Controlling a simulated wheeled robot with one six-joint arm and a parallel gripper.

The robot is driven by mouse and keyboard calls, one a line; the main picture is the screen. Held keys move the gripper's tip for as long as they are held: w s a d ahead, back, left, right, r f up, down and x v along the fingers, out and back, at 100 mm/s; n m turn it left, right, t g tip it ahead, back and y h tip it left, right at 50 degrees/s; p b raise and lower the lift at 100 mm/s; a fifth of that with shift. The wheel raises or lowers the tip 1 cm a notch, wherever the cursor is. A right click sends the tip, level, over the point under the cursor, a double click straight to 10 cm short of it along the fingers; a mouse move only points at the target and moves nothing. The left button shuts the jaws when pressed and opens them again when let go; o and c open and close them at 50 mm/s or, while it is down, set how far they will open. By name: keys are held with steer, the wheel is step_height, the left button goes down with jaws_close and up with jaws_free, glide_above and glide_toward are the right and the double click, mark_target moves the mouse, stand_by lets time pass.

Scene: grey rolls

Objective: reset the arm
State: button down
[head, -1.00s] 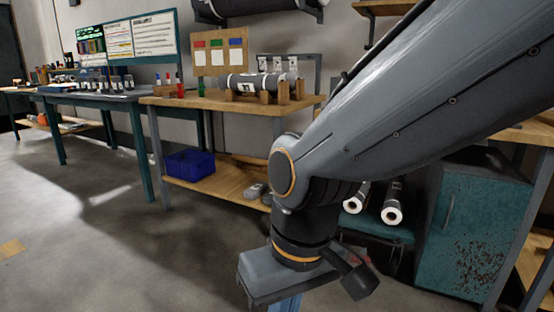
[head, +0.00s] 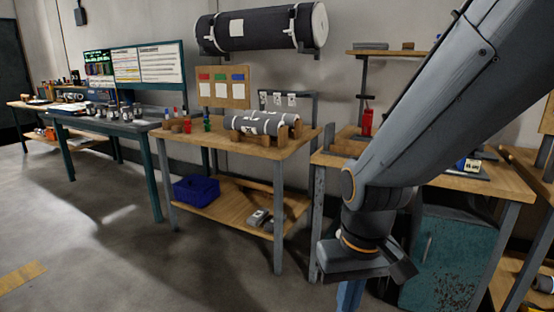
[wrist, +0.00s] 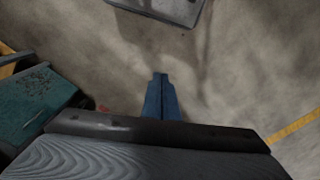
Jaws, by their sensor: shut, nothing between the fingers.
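My gripper (head: 350,296) hangs at the lower right of the head view, below my bent grey arm, and its tip is cut off by the frame edge. In the wrist view its blue fingers (wrist: 161,98) are together with nothing between them, pointing over bare floor. Grey rolls (head: 264,124) lie on wooden cradles on the middle workbench (head: 250,145), apart from my gripper. A large dark roll (head: 265,28) with white ends rests on a wall rack above.
A teal cabinet (head: 445,258) stands behind and right of my arm; a teal cabinet also shows at left in the wrist view (wrist: 38,108). A blue crate (head: 196,190) sits on the bench's lower shelf. Open floor (head: 90,220) with a yellow stripe (head: 20,277) lies at left.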

steer(key=s+d+r+m+p, duration=0.1)
steer(key=s+d+r+p, duration=0.1)
steer(key=d+r+p, duration=0.5)
steer(key=r+p, duration=0.1)
steer(key=p, duration=0.1)
steer(key=shift+r+m+h+p, duration=0.2)
steer(key=shift+m+h+p, duration=0.1)
steer(key=shift+m+p, duration=0.1)
